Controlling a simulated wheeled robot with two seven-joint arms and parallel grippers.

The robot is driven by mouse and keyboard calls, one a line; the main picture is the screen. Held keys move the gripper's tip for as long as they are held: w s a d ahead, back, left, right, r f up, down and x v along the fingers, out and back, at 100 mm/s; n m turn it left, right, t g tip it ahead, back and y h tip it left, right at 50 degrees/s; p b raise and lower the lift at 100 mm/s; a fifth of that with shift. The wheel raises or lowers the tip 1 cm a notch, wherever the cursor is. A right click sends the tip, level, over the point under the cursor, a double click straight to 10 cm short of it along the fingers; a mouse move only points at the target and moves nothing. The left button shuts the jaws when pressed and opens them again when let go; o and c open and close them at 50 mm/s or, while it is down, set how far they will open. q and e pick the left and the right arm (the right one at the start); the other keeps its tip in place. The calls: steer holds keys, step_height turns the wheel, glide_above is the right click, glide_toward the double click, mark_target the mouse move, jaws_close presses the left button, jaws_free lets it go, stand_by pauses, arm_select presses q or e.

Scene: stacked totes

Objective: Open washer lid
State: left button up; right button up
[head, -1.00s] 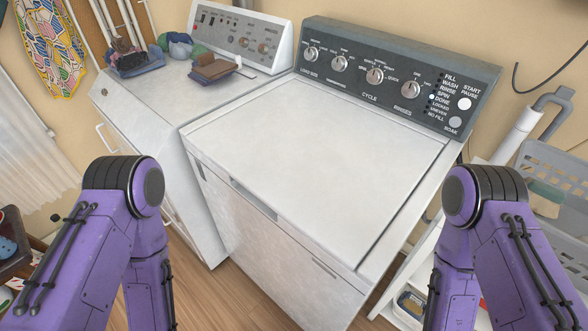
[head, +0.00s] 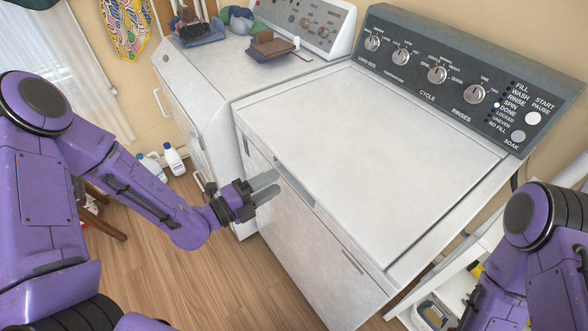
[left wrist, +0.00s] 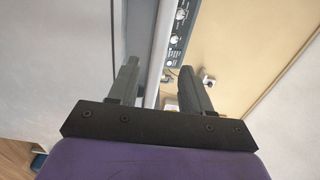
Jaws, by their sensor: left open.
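The white washer (head: 300,235) stands in the middle of the head view with its lid (head: 375,150) shut flat on top. A recessed slot (head: 293,180) runs along the lid's front edge. The dark control panel (head: 440,75) is at the back and also shows in the left wrist view (left wrist: 180,30). My left gripper (head: 268,188) is open and empty, at the washer's front just left of the slot. I cannot tell if it touches the washer. In the left wrist view its fingers (left wrist: 155,88) are apart. My right arm is at the lower right, its gripper out of view.
A second white machine (head: 215,85) stands to the left, with folded cloths (head: 272,46) and other items on top. Bottles (head: 173,158) stand on the floor behind my left arm. A white shelf (head: 440,290) is right of the washer. The wooden floor in front is clear.

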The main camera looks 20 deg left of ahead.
mark_target(292, 173)
arm_select(q)
steer(key=p+x, duration=0.1)
steer(key=x, duration=0.6)
steer(key=shift+w+d, duration=0.25)
steer(key=shift+w, duration=0.05)
jaws_close()
